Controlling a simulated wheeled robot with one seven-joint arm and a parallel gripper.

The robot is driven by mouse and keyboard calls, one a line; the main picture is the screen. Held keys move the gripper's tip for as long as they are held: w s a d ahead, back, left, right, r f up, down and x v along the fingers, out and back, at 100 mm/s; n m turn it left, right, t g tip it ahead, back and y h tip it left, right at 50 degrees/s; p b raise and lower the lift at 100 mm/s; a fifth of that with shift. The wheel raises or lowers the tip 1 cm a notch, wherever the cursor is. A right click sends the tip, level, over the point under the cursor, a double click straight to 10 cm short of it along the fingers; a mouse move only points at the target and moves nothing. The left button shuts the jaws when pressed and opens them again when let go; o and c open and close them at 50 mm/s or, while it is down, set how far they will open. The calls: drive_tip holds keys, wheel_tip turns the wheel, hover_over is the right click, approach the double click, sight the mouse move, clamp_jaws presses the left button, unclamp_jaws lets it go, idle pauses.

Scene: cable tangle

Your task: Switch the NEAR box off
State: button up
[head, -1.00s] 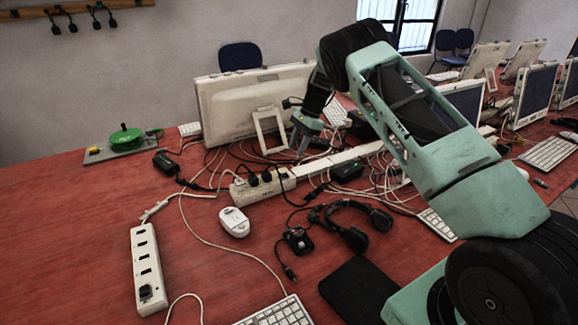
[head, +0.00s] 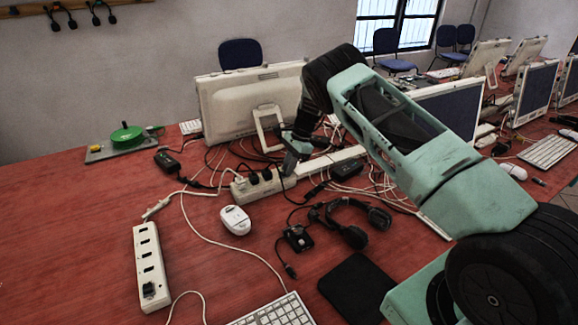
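Two white power boxes lie on the red table in the head view. One power strip (head: 146,257) lies at the front left, with several dark sockets and a dark switch-like part (head: 149,290) at its lower end. The other white box (head: 245,190) lies farther back near the middle, with several black plugs (head: 254,178) in it. My gripper (head: 290,166) points down at the right end of this plugged box, very close to it. I cannot tell whether it touches. Its fingers are small and partly hidden, and it hides that end of the box.
Cables tangle behind and right of the plugged box. A white mouse (head: 235,220), black headphones (head: 352,222), a keyboard (head: 275,312) and a black pad (head: 356,288) lie in front. A monitor (head: 250,103) stands behind. The table's left side is mostly clear.

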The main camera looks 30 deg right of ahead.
drive_tip(key=shift+a+r+h, duration=0.15)
drive_tip(key=shift+a+h, duration=0.2)
drive_tip(key=shift+h, duration=0.35)
clamp_jaws()
drive_tip(key=shift+a+h, duration=0.15)
drive_tip(key=shift+h, duration=1.15)
drive_tip(key=o, duration=0.9)
unclamp_jaws()
drive_tip(key=shift+c, duration=0.2)
drive_tip(key=shift+r, duration=0.15)
wheel_tip(320, 180, up, 17)
drive_tip(key=d+b, duration=0.1)
drive_tip(key=b, duration=0.1)
drive_tip(key=shift+r, duration=0.1)
